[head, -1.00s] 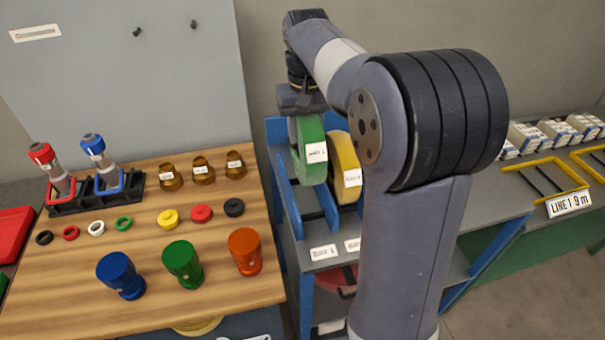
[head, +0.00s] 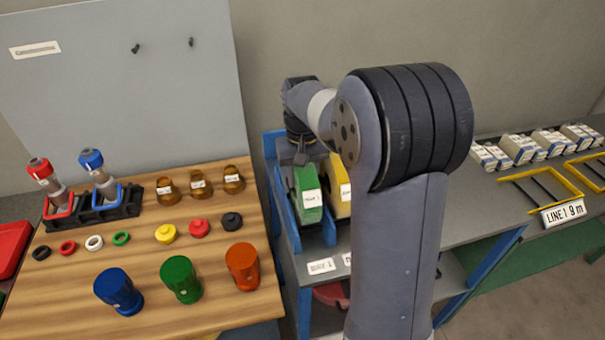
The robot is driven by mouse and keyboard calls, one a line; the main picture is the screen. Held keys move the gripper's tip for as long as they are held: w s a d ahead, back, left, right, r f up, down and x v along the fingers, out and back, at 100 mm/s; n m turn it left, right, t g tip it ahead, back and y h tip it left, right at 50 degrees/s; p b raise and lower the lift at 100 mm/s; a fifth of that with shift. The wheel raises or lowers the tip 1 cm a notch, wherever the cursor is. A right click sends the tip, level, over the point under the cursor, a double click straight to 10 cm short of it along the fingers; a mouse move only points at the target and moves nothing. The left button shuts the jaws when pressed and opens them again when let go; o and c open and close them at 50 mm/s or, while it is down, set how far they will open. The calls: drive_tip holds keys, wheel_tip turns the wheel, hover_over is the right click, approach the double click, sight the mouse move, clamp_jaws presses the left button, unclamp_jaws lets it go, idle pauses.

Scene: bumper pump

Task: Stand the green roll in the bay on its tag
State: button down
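The green roll (head: 306,205) stands upright on edge between blue rails at the left end of the blue rack (head: 284,205), with a white tag on its face. Its print is too small to read for sure. My gripper (head: 301,157) is at the top of the green roll, seen small from behind; its fingertips are hidden, so its grip is unclear. A white bay tag (head: 321,266) lies on the shelf front below the green roll. A yellow roll (head: 340,186) stands just right of it, partly hidden by my arm.
A wooden table (head: 60,300) on the left holds colored cups, rings, amber pieces and two bottle-like pumps in a black holder. My arm blocks the rack's right part. A grey bench (head: 480,212) with white boxes and yellow frames lies to the right.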

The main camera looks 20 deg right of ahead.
drive_tip(key=c, duration=1.3)
unclamp_jaws()
drive_tip(key=shift+f, duration=0.15)
drive_tip(key=o, duration=0.5)
drive_tip(key=shift+c, duration=0.2)
wheel_tip(320, 180, up, 12)
drive_tip(key=shift+r, duration=0.2)
